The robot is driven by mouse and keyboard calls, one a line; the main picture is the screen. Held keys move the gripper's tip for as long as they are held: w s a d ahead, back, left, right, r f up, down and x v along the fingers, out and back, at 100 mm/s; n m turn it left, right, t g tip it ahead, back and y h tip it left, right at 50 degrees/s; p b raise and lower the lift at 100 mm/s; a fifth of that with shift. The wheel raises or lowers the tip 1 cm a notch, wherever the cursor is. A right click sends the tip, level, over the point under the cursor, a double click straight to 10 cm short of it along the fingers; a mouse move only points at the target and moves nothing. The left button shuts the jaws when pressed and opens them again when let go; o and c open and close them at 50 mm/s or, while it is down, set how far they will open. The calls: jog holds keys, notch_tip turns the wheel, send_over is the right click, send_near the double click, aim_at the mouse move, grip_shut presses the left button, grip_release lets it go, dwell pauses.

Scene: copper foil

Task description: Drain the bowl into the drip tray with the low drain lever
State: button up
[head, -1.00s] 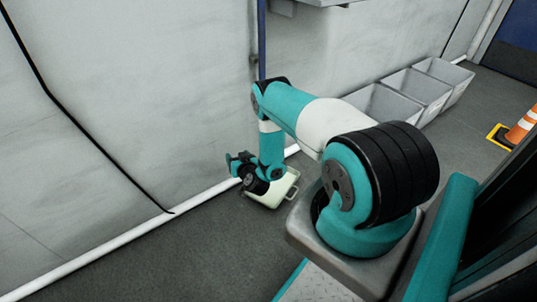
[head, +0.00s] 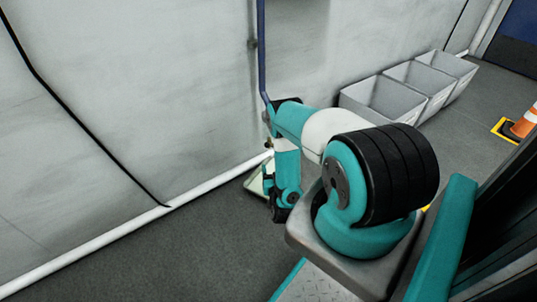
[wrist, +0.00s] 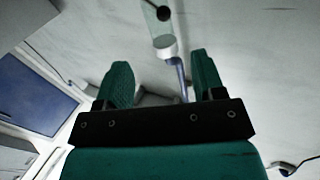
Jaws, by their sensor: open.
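The pale green drip tray (head: 255,183) lies on the floor by the wall in the head view, partly hidden by my arm. A translucent pale bowl (wrist: 163,43) shows in the wrist view beyond my fingertips, with a round black part (wrist: 163,13) at its end. I cannot clearly make out the drain lever. My gripper (wrist: 160,58) is open and empty, its two teal fingers wide apart. The bowl and a blue pipe (wrist: 181,78) appear in the gap between them, apart from both. In the head view the gripper is low by the tray, mostly hidden by my forearm.
A blue pipe (head: 262,50) runs down the grey wall. Several grey bins (head: 385,98) stand along the wall at right. An orange and white cone (head: 525,124) is at the far right. The floor at lower left is clear.

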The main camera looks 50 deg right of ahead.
aim_at(269, 146)
jog(key=b+x, duration=1.2)
jog(key=shift+w+d, duration=0.25)
jog(key=shift+d, duration=0.05)
